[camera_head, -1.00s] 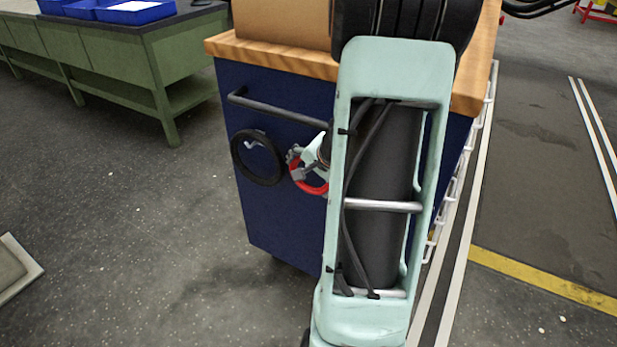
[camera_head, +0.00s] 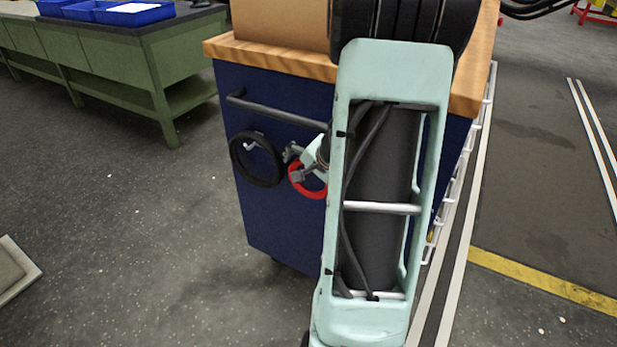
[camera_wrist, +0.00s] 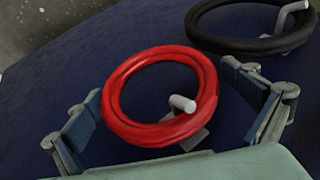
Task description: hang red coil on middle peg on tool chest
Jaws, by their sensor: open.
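The red coil (camera_wrist: 160,133) hangs on a grey peg (camera_wrist: 183,103) on the blue tool chest face (camera_head: 290,232). The peg's tip sticks out through the ring, and its mount shows past the ring's edge. The coil also shows in the head view (camera_head: 307,190), partly hidden by my gripper and arm. My gripper (camera_wrist: 163,85) is open, with one finger on each side of the coil. The fingers look apart from the coil. In the head view my gripper (camera_head: 298,162) is in front of the chest and mostly hidden by my arm.
A black coil (camera_head: 236,164) hangs on another peg (camera_head: 250,145), left of the red coil in the head view. A dark handle bar (camera_head: 275,112) runs above the coils. A cardboard box (camera_head: 280,20) stands on the wooden top (camera_head: 225,47).

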